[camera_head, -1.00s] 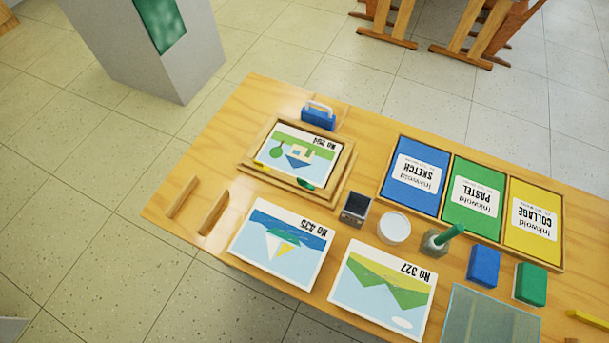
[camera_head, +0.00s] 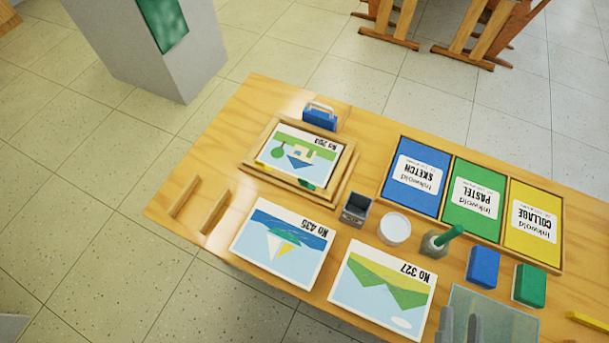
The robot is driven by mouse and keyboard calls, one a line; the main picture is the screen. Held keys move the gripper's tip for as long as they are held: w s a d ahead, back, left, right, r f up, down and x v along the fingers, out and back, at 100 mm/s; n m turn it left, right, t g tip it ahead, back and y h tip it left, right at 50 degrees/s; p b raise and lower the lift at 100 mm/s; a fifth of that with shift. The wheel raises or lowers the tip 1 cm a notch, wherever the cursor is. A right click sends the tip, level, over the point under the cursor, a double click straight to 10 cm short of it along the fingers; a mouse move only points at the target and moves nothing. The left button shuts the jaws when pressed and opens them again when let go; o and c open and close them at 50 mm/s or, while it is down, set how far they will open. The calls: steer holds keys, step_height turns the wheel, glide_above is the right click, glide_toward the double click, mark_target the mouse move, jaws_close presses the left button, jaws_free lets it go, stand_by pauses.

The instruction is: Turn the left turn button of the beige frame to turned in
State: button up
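The beige frame (camera_head: 345,165) lies on the table's far left part, around a picture (camera_head: 300,152) with a green tree and a blue shape. At its near edge are two small turn buttons, a yellow one (camera_head: 262,166) on the left and a green one (camera_head: 306,184) on the right. They are too small to tell exactly how they are turned. My gripper (camera_head: 461,318) shows at the bottom edge, over the glassy panel, far to the right of the frame. Its two grey fingertips stand apart with nothing visible between them.
Wooden strips (camera_head: 215,212) lie at left. A blue-handled block (camera_head: 320,118) stands behind the frame. Boxed pads (camera_head: 415,175) lie right.

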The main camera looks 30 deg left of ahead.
steer(key=w+a+f+m+g+y, duration=0.15)
steer(key=w+a, duration=0.25)
steer(key=w, duration=0.5)
steer(key=w+a+f+m+y, duration=0.1)
steer(key=w+a+f, duration=0.25)
steer(key=w, duration=0.65)
steer(key=w+a+f+m+g+p, duration=0.1)
steer(key=w+a+m+g, duration=0.25)
steer(key=w+a, duration=0.45)
steer(key=w+a+m+g, duration=0.2)
steer(key=w+a+m, duration=0.3)
steer(key=a, duration=0.6)
steer(key=m+g, duration=0.9)
steer(key=g, duration=0.2)
glide_toward(302, 179)
steer(key=shift+h, duration=0.45)
steer(key=shift+a+p+x, duration=0.15)
steer(key=shift+p+x, duration=0.1)
steer(key=shift+x, duration=1.9)
steer(key=shift+a+p+x, duration=0.2)
steer(key=shift+x, duration=1.9)
steer(key=shift+r, duration=0.1)
jaws_close()
